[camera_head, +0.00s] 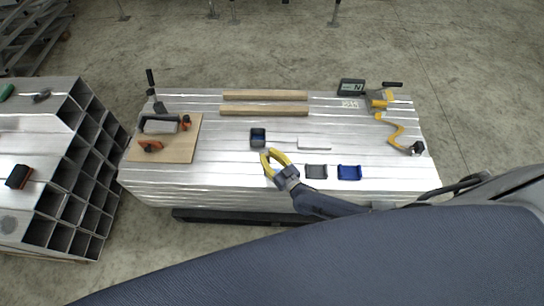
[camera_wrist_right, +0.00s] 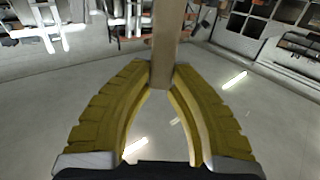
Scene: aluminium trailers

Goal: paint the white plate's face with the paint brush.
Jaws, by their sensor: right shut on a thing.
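The white plate (camera_head: 314,144) lies on the aluminium worktop, right of my right gripper and apart from it. My right gripper (camera_head: 275,156) has yellow fingers and is over the front middle of the worktop. In the right wrist view its fingertips (camera_wrist_right: 162,78) are closed on a flat brownish bar, which looks like the paint brush's handle (camera_wrist_right: 166,40). The bar runs out of the top of that view, so its bristles are not seen. In the head view the brush cannot be made out. My left gripper is not in view.
A dark blue holder (camera_head: 258,138) stands just beyond my right gripper. A grey tray (camera_head: 316,171) and a blue tray (camera_head: 349,172) lie near the front edge. Two wooden bars (camera_head: 264,110) lie behind, clamps on a board (camera_head: 185,152) at left, a yellow tool (camera_head: 397,132) at right.

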